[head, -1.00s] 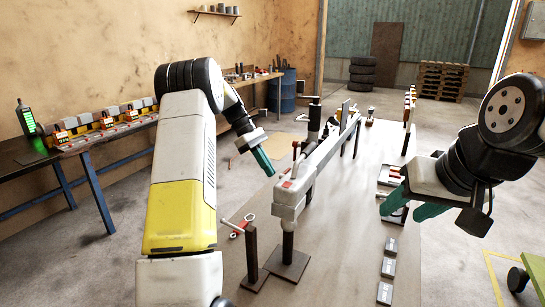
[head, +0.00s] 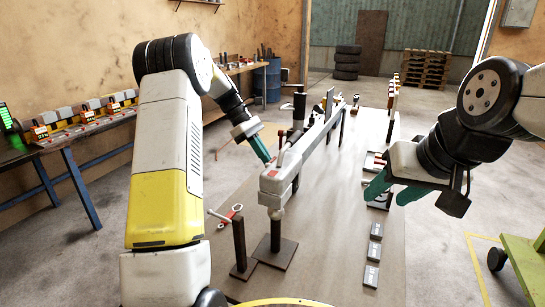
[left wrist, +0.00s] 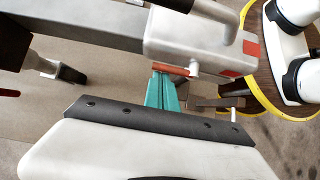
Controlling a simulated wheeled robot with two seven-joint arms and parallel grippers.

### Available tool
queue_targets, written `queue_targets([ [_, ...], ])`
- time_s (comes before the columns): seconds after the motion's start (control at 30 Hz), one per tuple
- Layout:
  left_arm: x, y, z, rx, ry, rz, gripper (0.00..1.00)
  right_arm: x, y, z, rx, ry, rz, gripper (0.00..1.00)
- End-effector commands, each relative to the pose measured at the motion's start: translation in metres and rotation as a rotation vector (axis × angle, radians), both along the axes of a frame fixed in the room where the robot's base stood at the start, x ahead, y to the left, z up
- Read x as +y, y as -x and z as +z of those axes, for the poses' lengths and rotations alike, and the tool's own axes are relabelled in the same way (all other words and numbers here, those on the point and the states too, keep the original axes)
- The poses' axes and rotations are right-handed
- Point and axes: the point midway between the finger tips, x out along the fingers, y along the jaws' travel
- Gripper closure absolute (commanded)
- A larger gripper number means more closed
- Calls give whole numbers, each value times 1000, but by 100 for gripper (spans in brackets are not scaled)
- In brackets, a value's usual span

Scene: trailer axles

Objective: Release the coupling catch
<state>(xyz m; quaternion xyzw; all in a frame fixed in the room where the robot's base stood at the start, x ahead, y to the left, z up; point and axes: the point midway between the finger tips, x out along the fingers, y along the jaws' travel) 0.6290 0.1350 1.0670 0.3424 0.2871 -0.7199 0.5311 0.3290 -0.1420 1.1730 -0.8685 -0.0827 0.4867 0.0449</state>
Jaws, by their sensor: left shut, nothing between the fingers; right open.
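The grey trailer coupling (head: 277,187) sits at the near end of a long grey beam (head: 315,133), held above the table on a post. Its housing (left wrist: 190,38) has red patches in the left wrist view. A reddish bar (left wrist: 170,69) and a small pale pin (left wrist: 195,69) stick out from its side; I cannot tell for sure which part is the catch. My left gripper (head: 268,160) is shut and empty, its teal fingertips (left wrist: 160,78) close beside the reddish bar; contact is unclear. My right gripper (head: 388,190) is open and empty, right of the beam.
The table (head: 325,220) bears several small dark blocks (head: 373,252) along its right side and a red tool (head: 232,213) at left. A dark post (head: 239,243) stands near the coupling. A side bench (head: 90,147) runs along the left wall.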

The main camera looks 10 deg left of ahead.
Motion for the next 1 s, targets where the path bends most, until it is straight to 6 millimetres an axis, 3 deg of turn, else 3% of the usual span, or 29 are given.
queue_targets([
  [0.73,1,1,7,-131,37,2,100,0,0,0,0,0,0,52],
  [1.0,1,3,13,-257,73,3,100,0,0,0,0,0,0,52],
])
